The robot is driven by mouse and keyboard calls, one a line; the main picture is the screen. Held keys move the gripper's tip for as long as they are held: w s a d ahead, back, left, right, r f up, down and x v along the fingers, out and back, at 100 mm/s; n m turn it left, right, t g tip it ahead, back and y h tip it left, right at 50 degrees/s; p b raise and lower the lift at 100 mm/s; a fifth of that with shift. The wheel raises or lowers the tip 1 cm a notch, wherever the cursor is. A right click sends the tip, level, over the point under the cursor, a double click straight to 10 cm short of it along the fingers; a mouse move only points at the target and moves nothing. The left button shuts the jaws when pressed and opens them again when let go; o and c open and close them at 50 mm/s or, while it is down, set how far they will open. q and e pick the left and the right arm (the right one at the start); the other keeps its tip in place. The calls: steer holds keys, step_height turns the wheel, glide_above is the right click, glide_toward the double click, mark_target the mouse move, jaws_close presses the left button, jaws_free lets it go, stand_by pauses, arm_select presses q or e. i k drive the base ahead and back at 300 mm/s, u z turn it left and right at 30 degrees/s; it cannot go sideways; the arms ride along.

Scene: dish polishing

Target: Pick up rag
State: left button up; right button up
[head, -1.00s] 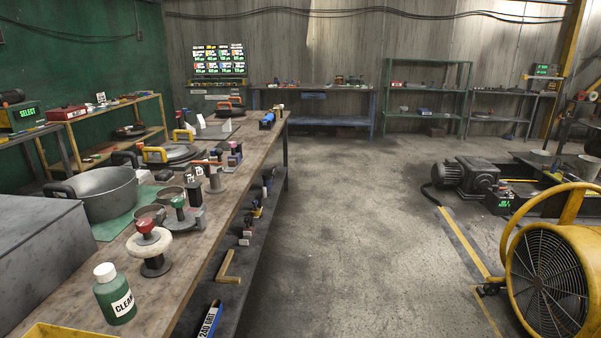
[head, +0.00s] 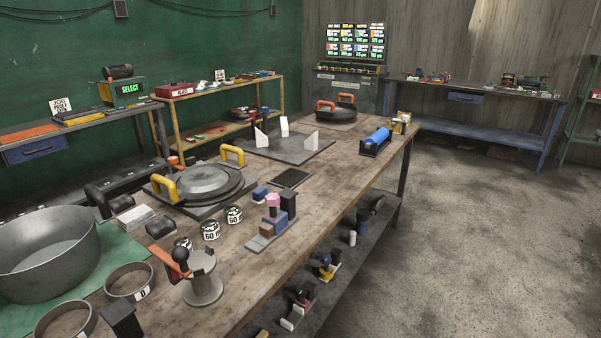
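No gripper of mine shows in the head view. I cannot make out a rag for certain. A pale grey-white folded or stacked item (head: 136,217) lies on the workbench (head: 262,232) between the metal pot (head: 48,250) and the round dish (head: 208,181) with yellow handles; I cannot tell whether it is cloth. The pot stands on a green mat (head: 118,262) at the left. The dish lies on a dark square plate.
A metal spool stand (head: 203,282), metal rings (head: 130,281), several small cans marked 60 (head: 211,230) and a block stack (head: 272,223) crowd the bench's near half. A blue cylinder (head: 376,142) lies farther back. Open floor (head: 470,235) runs along the right.

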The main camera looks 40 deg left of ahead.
mark_target(159, 229)
steer(key=i, duration=1.1)
steer(key=u, duration=2.3)
steer(key=i, duration=0.55)
steer(key=z, duration=0.1)
